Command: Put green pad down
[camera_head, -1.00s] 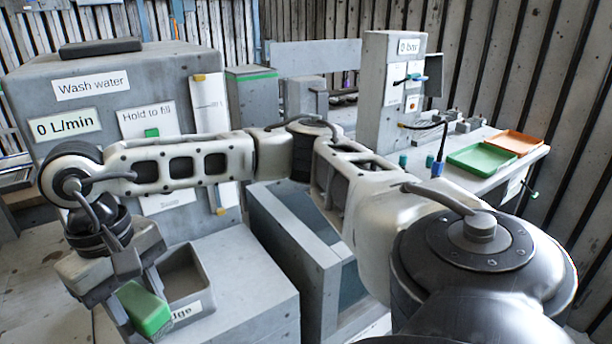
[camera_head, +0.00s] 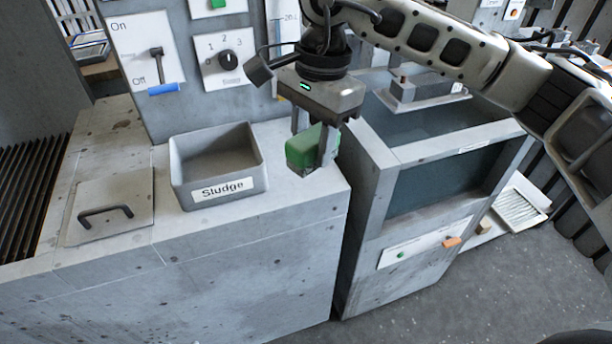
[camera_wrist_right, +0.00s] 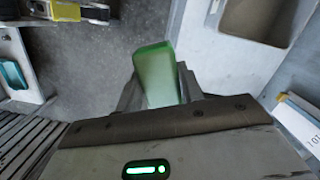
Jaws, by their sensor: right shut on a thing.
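The green pad (camera_head: 304,146) is a green block with a grey underside, held between the fingers of my right gripper (camera_head: 312,148). The gripper is shut on it and points down near the right front corner of the grey counter, to the right of the Sludge bin. I cannot tell from the head view whether the pad touches the counter. The pad (camera_wrist_right: 158,76) also shows between the fingers in the right wrist view, with floor and part of the counter beyond it. My left gripper is not in view.
The open grey Sludge bin (camera_head: 217,187) stands on the counter (camera_head: 250,226). Left of it is a flat lid with a dark handle (camera_head: 106,212). A panel with a lever (camera_head: 158,72) and a dial (camera_head: 228,60) rises behind. A grey basin unit (camera_head: 400,235) stands to the right.

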